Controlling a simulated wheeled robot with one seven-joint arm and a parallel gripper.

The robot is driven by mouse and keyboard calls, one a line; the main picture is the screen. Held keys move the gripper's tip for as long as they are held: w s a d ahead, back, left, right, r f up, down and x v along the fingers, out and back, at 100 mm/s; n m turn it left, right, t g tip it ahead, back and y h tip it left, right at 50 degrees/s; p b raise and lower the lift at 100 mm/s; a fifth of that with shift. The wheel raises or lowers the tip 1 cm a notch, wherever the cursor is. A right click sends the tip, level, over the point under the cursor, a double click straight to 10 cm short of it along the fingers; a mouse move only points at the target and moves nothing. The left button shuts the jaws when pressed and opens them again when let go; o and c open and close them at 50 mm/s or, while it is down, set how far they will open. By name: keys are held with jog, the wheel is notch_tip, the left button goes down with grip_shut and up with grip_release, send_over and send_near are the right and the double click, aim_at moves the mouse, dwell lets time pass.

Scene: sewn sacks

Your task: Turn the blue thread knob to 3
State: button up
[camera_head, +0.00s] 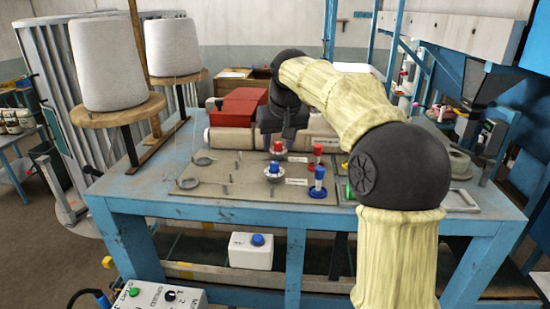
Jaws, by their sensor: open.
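The blue thread knob (274,168) sits on a pale round dial on the flat board, with a white label to its right. Its numbers are too small to read. A red knob (278,147) on a similar dial is just behind it. My gripper (279,138) is a dark shape at the end of my arm, pointing down over the back of the board, close to the red knob and behind the blue one. It is open, with nothing seen in it. My arm reaches in from the right and hides part of the table.
A red box (243,104) and sacks lie behind. Two large thread cones (105,65) stand at left on wooden discs. The blue table (180,208) has bare room at its front left.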

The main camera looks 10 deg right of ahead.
aim_at(274, 163)
jog(key=p+x, duration=0.2)
jog(key=x, duration=0.5)
jog(key=shift+w+f, duration=0.15)
jog(key=shift+f, duration=0.05)
grip_shut()
